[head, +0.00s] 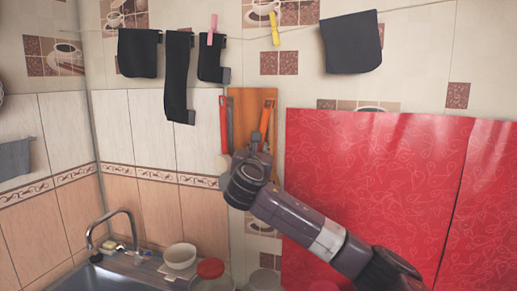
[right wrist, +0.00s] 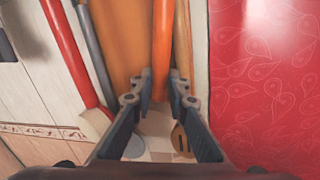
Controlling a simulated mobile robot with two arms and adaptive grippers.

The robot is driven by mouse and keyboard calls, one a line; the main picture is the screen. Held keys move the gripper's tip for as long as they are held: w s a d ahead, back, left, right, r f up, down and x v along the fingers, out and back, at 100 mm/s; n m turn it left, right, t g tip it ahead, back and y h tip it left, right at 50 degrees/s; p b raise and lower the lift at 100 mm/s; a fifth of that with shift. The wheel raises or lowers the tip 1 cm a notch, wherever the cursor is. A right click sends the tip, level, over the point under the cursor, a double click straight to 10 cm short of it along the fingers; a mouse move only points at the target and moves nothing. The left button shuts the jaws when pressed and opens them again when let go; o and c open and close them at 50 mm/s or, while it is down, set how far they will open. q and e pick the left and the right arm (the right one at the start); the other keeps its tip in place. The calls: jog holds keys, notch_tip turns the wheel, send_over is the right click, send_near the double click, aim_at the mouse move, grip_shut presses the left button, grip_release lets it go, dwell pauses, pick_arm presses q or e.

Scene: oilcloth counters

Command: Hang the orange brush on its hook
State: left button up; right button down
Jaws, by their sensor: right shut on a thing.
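The orange brush (head: 266,117) stands nearly upright in front of a wooden board (head: 243,98) on the tiled wall. My right gripper (head: 257,142) is shut on it. In the right wrist view the orange handle (right wrist: 162,45) runs between the two fingertips (right wrist: 160,86) and up out of the picture. The brush's lower end is hidden by the gripper in the head view. I cannot make out its hook in either view. My left gripper is not in view.
A red handle (right wrist: 66,50) and a grey handle (right wrist: 93,50) hang left of the brush; a wooden utensil (right wrist: 181,138) hangs right. A red oilcloth (head: 375,190) covers the wall at right. Below are a sink (head: 95,276), a bowl (head: 180,256) and a red-lidded jar (head: 210,269).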

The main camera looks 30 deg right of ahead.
jog(key=c, duration=1.8)
grip_release()
jog(key=v, duration=1.2)
